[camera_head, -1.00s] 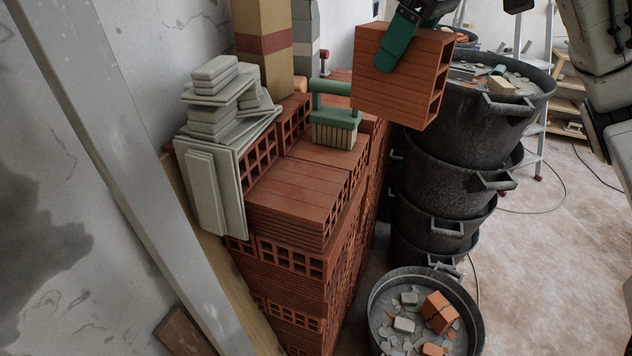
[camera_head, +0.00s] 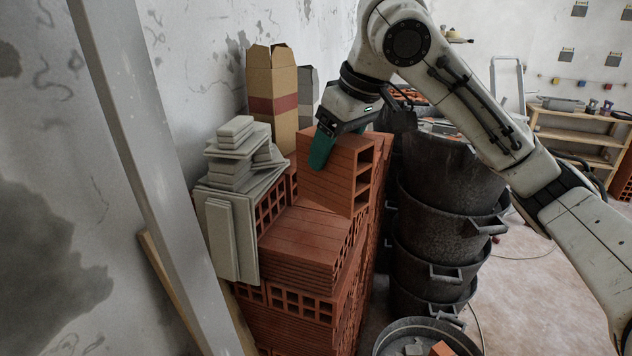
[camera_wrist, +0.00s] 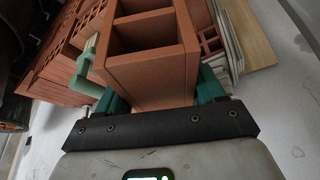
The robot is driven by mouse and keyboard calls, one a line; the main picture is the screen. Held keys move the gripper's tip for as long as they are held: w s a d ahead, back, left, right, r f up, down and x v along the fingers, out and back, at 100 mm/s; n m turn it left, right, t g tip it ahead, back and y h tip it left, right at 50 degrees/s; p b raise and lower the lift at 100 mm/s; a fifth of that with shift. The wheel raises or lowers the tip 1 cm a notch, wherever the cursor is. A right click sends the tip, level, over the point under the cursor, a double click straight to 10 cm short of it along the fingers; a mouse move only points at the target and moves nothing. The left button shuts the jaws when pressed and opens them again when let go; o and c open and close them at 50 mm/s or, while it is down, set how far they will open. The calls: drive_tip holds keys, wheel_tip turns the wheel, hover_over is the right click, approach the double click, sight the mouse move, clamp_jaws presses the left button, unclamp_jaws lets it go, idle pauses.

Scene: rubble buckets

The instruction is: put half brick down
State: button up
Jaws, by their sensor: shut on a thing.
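The half brick (camera_head: 338,178) is an orange-red hollow block with open cells on its right side. My gripper (camera_head: 323,148) is shut on it, with a green finger against its near face. In the wrist view the half brick (camera_wrist: 152,68) sits between the two green fingers (camera_wrist: 163,92), its hollow cells facing the camera. The half brick is over the stack of hollow bricks (camera_head: 300,240). I cannot tell whether its underside touches the stack. The green brush on the stack is hidden in the head view; its green handle (camera_wrist: 84,72) shows beside the half brick in the wrist view.
Grey tile pieces (camera_head: 232,150) are piled on the stack's left end. A cardboard box (camera_head: 271,95) stands behind. Stacked black buckets (camera_head: 440,205) stand close on the right. A rubble bucket (camera_head: 425,332) is at the bottom. The stack's front left top is clear.

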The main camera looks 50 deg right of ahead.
sight(316, 181)
drive_tip(key=w+f, duration=0.3)
drive_tip(key=f, duration=0.1)
drive_tip(key=shift+w+a, duration=0.1)
drive_tip(key=shift+w, duration=0.05)
drive_tip(key=shift+w+f+p, duration=0.15)
drive_tip(key=shift+f, duration=0.75)
drive_tip(key=shift+w+f+p, duration=0.1)
drive_tip(key=shift+f+p, duration=0.05)
drive_tip(key=shift+f, duration=0.75)
drive_tip(key=shift+f, duration=0.2)
drive_tip(key=o, duration=1.5)
drive_tip(key=shift+o, duration=0.2)
drive_tip(key=shift+r, duration=0.3)
drive_tip(key=v, duration=1.1)
drive_tip(key=shift+s+r, duration=0.25)
drive_tip(key=shift+r, duration=0.1)
